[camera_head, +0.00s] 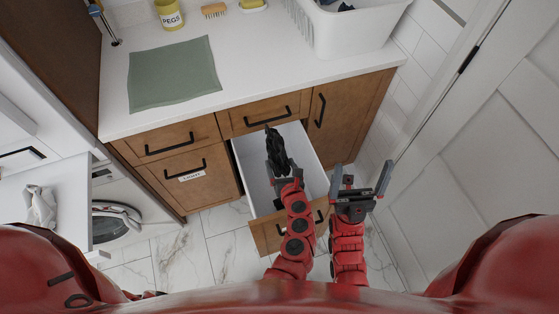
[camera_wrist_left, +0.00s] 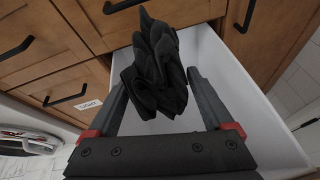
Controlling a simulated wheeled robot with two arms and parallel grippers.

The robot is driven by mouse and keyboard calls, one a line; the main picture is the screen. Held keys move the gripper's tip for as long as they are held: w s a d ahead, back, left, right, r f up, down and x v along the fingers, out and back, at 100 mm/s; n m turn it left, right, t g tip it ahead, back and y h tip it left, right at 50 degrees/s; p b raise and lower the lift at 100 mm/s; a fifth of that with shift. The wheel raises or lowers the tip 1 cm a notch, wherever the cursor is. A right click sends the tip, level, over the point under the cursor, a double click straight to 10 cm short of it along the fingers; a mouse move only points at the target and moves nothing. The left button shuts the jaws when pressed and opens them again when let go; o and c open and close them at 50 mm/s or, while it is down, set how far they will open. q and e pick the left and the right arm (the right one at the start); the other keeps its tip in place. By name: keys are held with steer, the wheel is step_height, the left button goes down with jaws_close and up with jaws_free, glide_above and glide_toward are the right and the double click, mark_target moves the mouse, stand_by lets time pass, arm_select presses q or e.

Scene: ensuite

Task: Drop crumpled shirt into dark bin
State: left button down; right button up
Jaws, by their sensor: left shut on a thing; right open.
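The crumpled shirt (camera_head: 275,145) is black. My left gripper (camera_head: 279,168) is shut on it above the open pull-out bin (camera_head: 309,150), which has a wooden front and a pale inside. In the left wrist view the shirt (camera_wrist_left: 155,68) bunches up between the two fingers of the gripper (camera_wrist_left: 162,100), with the pale bin wall (camera_wrist_left: 212,60) behind and to the right. No label shows on this bin's front. The bin floor is partly hidden by the shirt and arm. My right gripper (camera_head: 360,185) is open and empty, just right of the bin.
A closed front labelled LIGHT (camera_head: 192,175) is left of the bin. The counter above holds a green cloth (camera_head: 173,74), a yellow PEGS pot (camera_head: 169,14) and a white basket (camera_head: 352,32). A washing machine (camera_head: 115,217) is at left, a white door (camera_head: 480,160) at right.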

arm_select(q)
steer(key=shift+w+f, duration=0.1)
steer(key=shift+f, duration=0.3)
step_height(320, 180, down, 5)
steer(key=b, duration=0.3)
steer(key=shift+b, duration=0.3)
jaws_free()
steer(key=b+v, duration=0.2)
steer(key=v, duration=1.5)
steer(key=shift+s+b, duration=0.25)
steer(key=shift+b, duration=0.1)
steer(key=shift+d, duration=0.1)
